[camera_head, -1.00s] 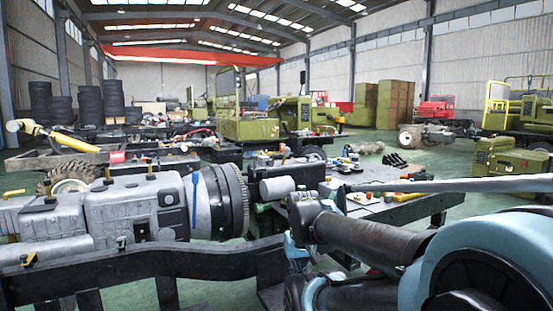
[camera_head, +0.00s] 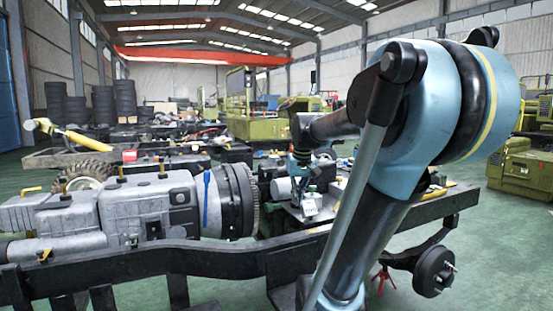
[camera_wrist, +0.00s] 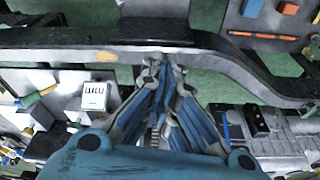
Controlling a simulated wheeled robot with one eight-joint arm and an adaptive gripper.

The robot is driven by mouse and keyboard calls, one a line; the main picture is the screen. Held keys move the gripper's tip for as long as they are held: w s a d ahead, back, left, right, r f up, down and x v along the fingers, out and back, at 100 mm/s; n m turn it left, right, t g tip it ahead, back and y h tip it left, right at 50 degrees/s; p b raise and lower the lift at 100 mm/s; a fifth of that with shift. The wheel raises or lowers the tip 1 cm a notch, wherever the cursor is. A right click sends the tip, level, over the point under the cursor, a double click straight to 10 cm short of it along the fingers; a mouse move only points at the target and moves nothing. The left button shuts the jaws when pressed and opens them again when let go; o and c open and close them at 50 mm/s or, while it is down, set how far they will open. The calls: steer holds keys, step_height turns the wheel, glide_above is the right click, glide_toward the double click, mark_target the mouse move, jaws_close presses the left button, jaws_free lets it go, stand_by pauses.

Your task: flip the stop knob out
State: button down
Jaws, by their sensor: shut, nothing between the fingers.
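I cannot pick out the stop knob for sure in either view. My gripper (camera_wrist: 163,62) is shut and empty in the wrist view, its blue and grey fingers meeting just short of a dark chassis rail (camera_wrist: 90,38). In the head view my gripper is small, partly hidden by my arm, and hangs near a white box (camera_head: 310,204). The white box with dark marks also shows in the wrist view (camera_wrist: 95,96), left of the fingers and apart from them.
The grey engine and gearbox (camera_head: 150,205) lie left of my arm. The black frame rail (camera_head: 180,262) runs across the front. In the wrist view, an orange rod (camera_wrist: 255,35) and small blocks lie on a grey surface top right.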

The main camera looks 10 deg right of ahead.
steer(key=w+r+n, duration=0.1)
steer(key=w+r, duration=0.4)
steer(key=w, duration=0.7)
steer(key=w+r, duration=0.5)
steer(key=w, duration=0.8)
steer(key=w+r+n, duration=0.1)
steer(key=w+r, duration=0.4)
steer(key=w, duration=0.7)
steer(key=w+f+t, duration=0.1)
steer(key=w, duration=1.2)
steer(key=shift+w+d+f+y, duration=0.15)
steer(key=shift+w+d+y, duration=0.25)
steer(key=shift+d, duration=0.05)
steer(key=shift+f, duration=0.15)
steer(key=x, duration=0.9)
steer(key=shift+w+a+f, duration=0.1)
steer(key=shift+w+f, duration=0.05)
steer(key=shift+f, duration=0.2)
steer(key=shift+a, duration=0.1)
